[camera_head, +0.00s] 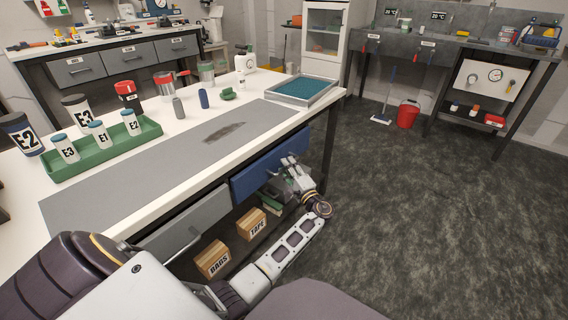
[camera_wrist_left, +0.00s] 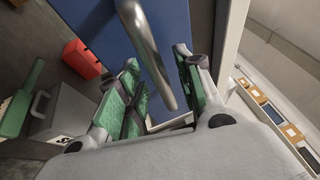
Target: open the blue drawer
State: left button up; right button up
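The blue drawer (camera_head: 258,172) is under the right part of the white bench, and its front looks level with the bench, with no clear gap. Its blue front (camera_wrist_left: 90,22) fills the upper middle of the left wrist view. The grey metal handle (camera_wrist_left: 148,50) runs between the green-padded fingers of my left gripper (camera_wrist_left: 158,62). The fingers are apart, one on each side of the bar, and I see no firm contact. In the head view my left gripper (camera_head: 292,168) is at the drawer front and hides the handle. My right gripper is not in view.
A grey drawer (camera_head: 185,222) is left of the blue one. Boxes marked TAPE (camera_head: 251,223) and BAGS (camera_head: 213,259) sit on the shelf below. The bench top holds a green tray (camera_head: 150,128) of jars and a blue-filled tray (camera_head: 326,87). The dark floor (camera_head: 430,200) at right is clear.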

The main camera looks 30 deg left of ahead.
pick_arm(q)
jog(key=shift+w+a, duration=0.15)
jog(key=shift+a, duration=0.1)
grip_shut()
dwell(0.3)
